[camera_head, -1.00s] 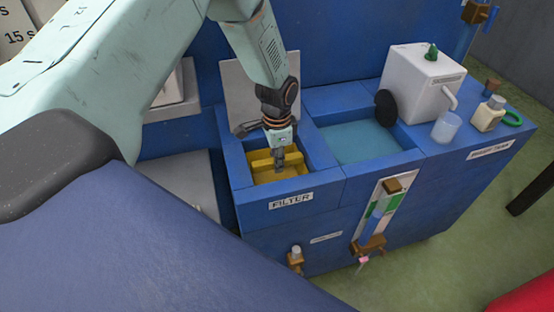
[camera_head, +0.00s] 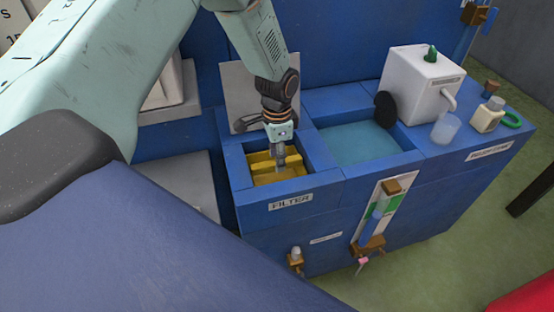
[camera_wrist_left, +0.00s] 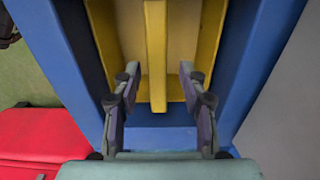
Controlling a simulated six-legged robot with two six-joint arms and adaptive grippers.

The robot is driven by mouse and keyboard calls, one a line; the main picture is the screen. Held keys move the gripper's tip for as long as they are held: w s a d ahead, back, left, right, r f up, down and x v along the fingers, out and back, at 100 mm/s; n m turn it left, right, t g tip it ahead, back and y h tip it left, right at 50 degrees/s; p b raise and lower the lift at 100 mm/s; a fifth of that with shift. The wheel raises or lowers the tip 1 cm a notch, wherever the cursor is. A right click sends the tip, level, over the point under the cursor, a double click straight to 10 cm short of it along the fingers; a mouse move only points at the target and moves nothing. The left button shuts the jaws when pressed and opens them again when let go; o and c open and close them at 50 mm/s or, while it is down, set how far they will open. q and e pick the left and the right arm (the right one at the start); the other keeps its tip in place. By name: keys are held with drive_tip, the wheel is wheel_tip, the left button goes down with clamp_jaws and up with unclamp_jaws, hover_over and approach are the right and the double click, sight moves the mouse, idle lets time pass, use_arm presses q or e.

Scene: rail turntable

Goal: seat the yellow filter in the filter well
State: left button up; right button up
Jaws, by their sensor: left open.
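The yellow filter (camera_head: 264,169) sits inside the blue filter well (camera_head: 240,185), which bears a FILTER label on its front. The filter has a raised yellow bar across its middle; in the left wrist view this bar (camera_wrist_left: 156,60) runs lengthwise. My left gripper (camera_head: 279,168) points down into the well over the filter. In the left wrist view its two fingers (camera_wrist_left: 158,95) are spread apart, one on each side of the bar, with gaps on both sides. Whether the filter rests fully on the well's bottom cannot be told. My right gripper is not in view.
A grey lid (camera_head: 250,88) stands raised behind the well. A water-filled basin (camera_head: 365,142) lies to the right. Beyond it are a white box (camera_head: 418,85), a clear cup (camera_head: 446,127) and a small bottle (camera_head: 488,116). A gauge (camera_head: 382,212) is on the front face.

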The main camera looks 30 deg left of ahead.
use_arm(q)
wheel_tip(320, 180, up, 10)
drive_tip(key=p, duration=0.1)
drive_tip(key=shift+s, duration=0.2)
drive_tip(key=shift+w, duration=0.1)
idle(0.4)
